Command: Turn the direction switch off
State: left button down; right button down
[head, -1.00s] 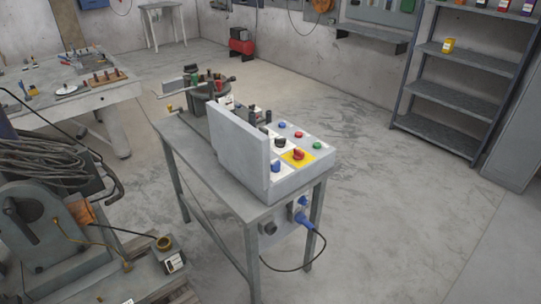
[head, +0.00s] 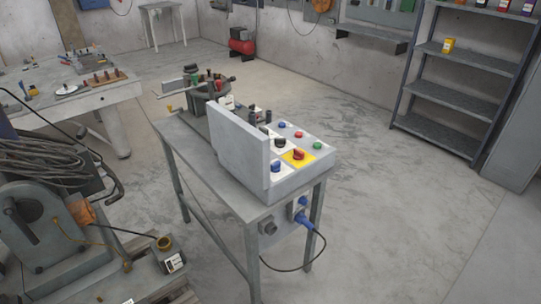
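A grey control box (head: 292,187) stands on the right end of a narrow metal table (head: 190,141), with its upright panel (head: 238,150) facing me. Its top carries a red rotary knob on a yellow plate (head: 299,155), a black knob (head: 280,143), and blue, red and green buttons. I cannot tell which control is the direction switch; part of the box top is hidden behind the upright panel. Neither of my grippers is in view.
A blue plug with a black cable (head: 304,221) hangs at the table's right end. A machine with coiled cables (head: 50,230) stands at lower left. A workbench (head: 100,97) is at left, shelves (head: 462,95) at right. The floor (head: 400,220) right of the table is clear.

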aim_at(280, 143)
jog(key=u, duration=0.55)
jog(key=i+l+u, duration=0.15)
jog(key=l+u, duration=0.2)
jog(key=u, duration=0.15)
jog(key=l+u, duration=0.35)
jog(key=u, duration=0.15)
jog(key=l+u, duration=0.6)
jog(key=l, duration=0.3)
jog(key=k+l+u, duration=0.15)
jog(key=l, duration=0.25)
jog(key=l+u, duration=0.15)
jog(key=l, duration=0.25)
jog(key=k+l+u, duration=0.15)
jog(key=l, duration=0.25)
jog(key=k+l+u, duration=0.1)
jog(key=l, duration=0.3)
jog(key=k+l, duration=0.1)
jog(key=l, duration=0.25)
jog(key=k+l, duration=0.15)
jog(key=l, duration=0.2)
jog(key=k+l, duration=0.1)
jog(key=l, duration=0.25)
jog(key=k+l, duration=0.15)
jog(key=l, duration=0.2)
jog(key=k+l, duration=0.1)
jog(key=l, duration=0.25)
jog(key=k+l, duration=0.15)
jog(key=l, duration=0.2)
jog(key=u, duration=0.05)
